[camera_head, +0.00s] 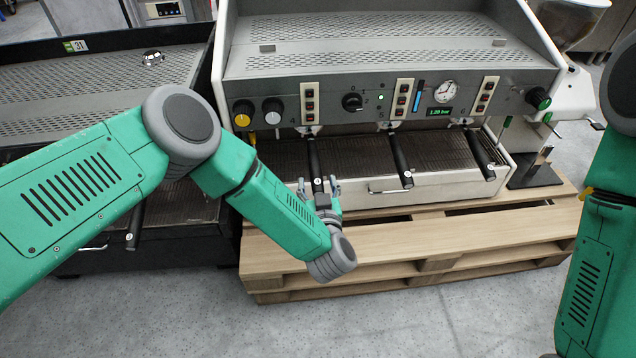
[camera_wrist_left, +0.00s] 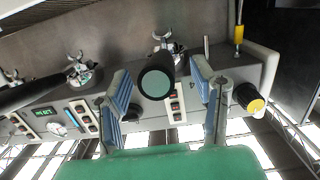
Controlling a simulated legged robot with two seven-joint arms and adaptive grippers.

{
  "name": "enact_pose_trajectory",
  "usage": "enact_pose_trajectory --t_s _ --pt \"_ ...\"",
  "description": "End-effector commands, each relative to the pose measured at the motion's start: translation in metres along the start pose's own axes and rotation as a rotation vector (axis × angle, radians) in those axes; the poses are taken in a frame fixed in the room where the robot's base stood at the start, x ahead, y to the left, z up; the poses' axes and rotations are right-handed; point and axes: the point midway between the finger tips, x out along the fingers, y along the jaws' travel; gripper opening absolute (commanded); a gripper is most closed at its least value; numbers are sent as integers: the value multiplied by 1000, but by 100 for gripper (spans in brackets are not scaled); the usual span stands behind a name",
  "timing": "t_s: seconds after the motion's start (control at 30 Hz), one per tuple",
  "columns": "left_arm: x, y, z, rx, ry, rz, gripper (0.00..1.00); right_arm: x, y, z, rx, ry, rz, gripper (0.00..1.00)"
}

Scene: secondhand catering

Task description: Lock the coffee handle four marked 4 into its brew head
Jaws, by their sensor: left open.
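My left gripper (camera_head: 320,186) is in front of the coffee machine (camera_head: 390,60), at the leftmost black coffee handle (camera_head: 314,158). In the left wrist view my gripper (camera_wrist_left: 163,92) is open, its blue-lined fingers on either side of that handle (camera_wrist_left: 156,82), with a gap on both sides. The handle's round teal end faces the camera; no number is readable on it. Its metal upper end is at the leftmost brew head (camera_wrist_left: 165,42); whether it is locked cannot be told. My right gripper is out of the picture; only my right arm shows at the right edge.
A middle handle (camera_head: 401,160) and a right handle (camera_head: 480,155) hang from the same machine, which stands on a wooden pallet (camera_head: 400,245). A second, dark machine (camera_head: 90,90) stands at left. A grinder (camera_head: 560,90) stands at right. The floor in front is clear.

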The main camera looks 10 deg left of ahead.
Motion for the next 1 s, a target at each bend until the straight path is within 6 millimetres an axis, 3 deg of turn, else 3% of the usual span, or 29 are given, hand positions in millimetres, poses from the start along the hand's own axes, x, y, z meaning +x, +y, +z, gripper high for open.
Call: enact_pose_trajectory --t_s 0.17,0.4,0.6,1.0 --pt "-20 2 0 0 0 3 52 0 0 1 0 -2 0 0" --pt "-72 2 0 1 0 5 52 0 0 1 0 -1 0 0" --pt "-105 2 0 0 2 3 52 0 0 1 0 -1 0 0" --pt "-118 -1 2 8 -44 75 52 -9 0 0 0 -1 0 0"
